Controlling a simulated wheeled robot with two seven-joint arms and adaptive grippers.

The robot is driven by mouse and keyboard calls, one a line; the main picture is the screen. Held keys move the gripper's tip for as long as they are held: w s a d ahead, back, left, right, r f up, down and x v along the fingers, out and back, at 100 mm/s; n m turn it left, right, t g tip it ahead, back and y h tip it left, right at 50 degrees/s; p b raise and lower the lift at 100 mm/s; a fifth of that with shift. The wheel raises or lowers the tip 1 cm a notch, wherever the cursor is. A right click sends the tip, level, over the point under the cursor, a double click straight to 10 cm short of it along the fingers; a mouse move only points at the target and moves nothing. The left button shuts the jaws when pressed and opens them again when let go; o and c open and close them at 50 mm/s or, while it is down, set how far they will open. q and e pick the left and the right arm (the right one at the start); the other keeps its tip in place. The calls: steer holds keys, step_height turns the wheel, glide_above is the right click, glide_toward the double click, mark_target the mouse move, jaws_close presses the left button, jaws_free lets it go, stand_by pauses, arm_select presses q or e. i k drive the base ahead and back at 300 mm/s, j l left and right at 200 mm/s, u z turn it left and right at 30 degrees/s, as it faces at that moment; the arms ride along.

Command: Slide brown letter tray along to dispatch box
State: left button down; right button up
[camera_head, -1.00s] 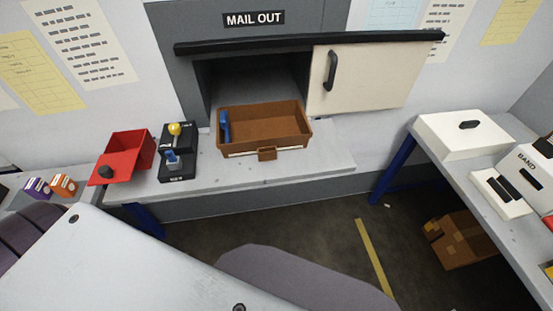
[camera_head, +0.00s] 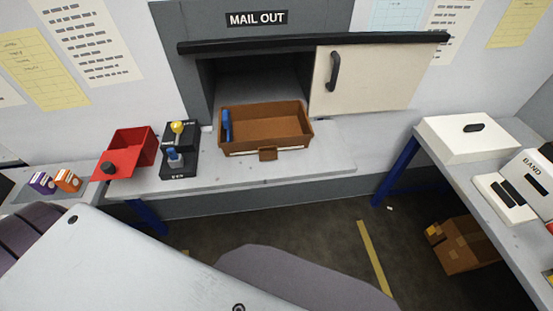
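The brown letter tray (camera_head: 283,131) sits on the grey shelf, in front of the dark opening under the MAIL OUT sign (camera_head: 257,19). It has a small tab handle on its front, and a blue item (camera_head: 226,125) stands at its left end. The tray looks otherwise empty. The opening (camera_head: 255,82) behind it is uncovered on the left; a cream sliding door (camera_head: 365,80) with a black handle stands to the right. No box is labelled as a dispatch box. Neither of my grippers is in view.
A red box (camera_head: 135,150) and a black stamp-like device (camera_head: 179,158) stand left of the tray. Small purple and orange boxes (camera_head: 68,180) lie farther left. A right-hand table holds a white box (camera_head: 480,138). A cardboard box (camera_head: 463,247) is on the floor. Shelf right of the tray is clear.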

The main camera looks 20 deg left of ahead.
mark_target(265, 129)
steer(key=l+u, duration=0.8)
steer(key=k+l+u, duration=0.1)
steer(key=l+u, duration=0.3)
steer(key=l, duration=0.15)
steer(key=k+l+u, duration=0.15)
steer(key=l+u, duration=0.25)
